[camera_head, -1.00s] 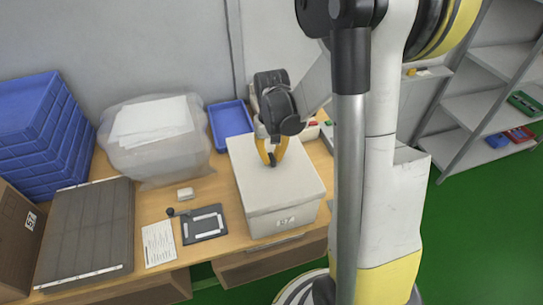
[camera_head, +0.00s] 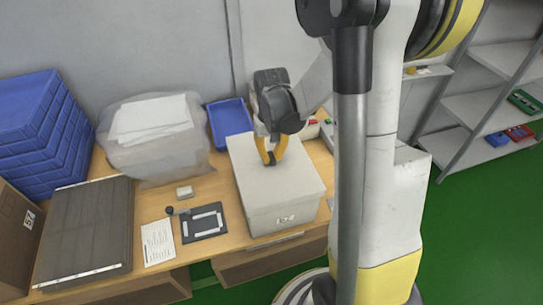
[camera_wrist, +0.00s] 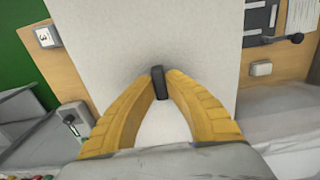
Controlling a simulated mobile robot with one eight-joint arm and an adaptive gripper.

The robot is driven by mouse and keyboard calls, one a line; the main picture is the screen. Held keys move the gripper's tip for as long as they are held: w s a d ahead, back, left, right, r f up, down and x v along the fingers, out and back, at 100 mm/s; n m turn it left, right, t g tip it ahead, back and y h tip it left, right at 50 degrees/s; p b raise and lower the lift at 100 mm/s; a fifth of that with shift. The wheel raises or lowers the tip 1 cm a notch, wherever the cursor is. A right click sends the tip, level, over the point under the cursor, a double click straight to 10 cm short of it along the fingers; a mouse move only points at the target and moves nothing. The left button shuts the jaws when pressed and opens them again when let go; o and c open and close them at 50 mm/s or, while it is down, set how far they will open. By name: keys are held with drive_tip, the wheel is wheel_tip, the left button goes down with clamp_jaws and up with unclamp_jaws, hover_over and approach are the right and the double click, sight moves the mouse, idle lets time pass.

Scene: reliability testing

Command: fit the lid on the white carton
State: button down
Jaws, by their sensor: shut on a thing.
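The white carton (camera_head: 285,214) stands on the wooden desk with its lid (camera_head: 252,160) lying over its top. The lid appears level on the carton; whether it is fully seated I cannot tell. My gripper (camera_head: 270,160) is above the middle of the lid, its yellow fingers pointing down. In the wrist view the gripper (camera_wrist: 159,80) is shut on the small dark knob (camera_wrist: 158,84) at the lid's middle. The pale lid (camera_wrist: 200,45) fills most of that view, and the carton's walls are hidden beneath it.
A blue tray (camera_head: 229,122) stands behind the carton. To its left are a black frame (camera_head: 204,223), a paper sheet (camera_head: 158,243), a small white box (camera_head: 184,192) and a translucent bag (camera_head: 155,160). Blue crates (camera_head: 40,125) are stacked far left. Grey shelves (camera_head: 470,105) stand at right.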

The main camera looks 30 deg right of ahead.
drive_tip(key=shift+f+b, duration=1.8)
drive_tip(key=shift+b, duration=0.1)
idle(1.9)
idle(0.4)
drive_tip(key=c, duration=0.9)
unclamp_jaws()
drive_tip(key=shift+c, duration=0.2)
drive_tip(key=shift+r, duration=0.1)
drive_tip(key=shift+r+p, duration=2.55)
drive_tip(key=shift+r, duration=0.9)
drive_tip(key=shift+c, duration=0.2)
clamp_jaws()
